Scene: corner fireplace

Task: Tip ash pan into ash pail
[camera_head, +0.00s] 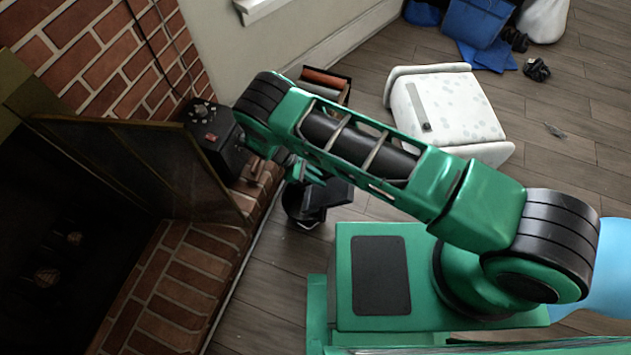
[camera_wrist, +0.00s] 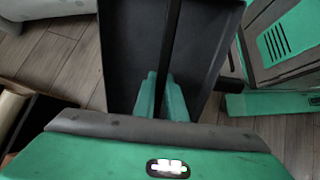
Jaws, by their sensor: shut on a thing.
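My gripper (camera_head: 308,176) is below the bent end of my arm, in front of the brick hearth. In the wrist view its green fingers (camera_wrist: 161,96) are shut on the black bar of the dark ash pan (camera_wrist: 122,50). The pan's visible inner surface looks bare; its far end is cut off by the frame. In the head view the black pan (camera_head: 332,194) is small and partly hidden by my arm. A round black vessel, likely the ash pail (camera_head: 296,207), stands on the floor just below and left of it. I cannot tell whether they touch or how far the pan is tilted.
A crate of rolls or logs (camera_head: 341,82) is behind my arm. A white padded stool (camera_head: 455,105) stands on the open wooden floor.

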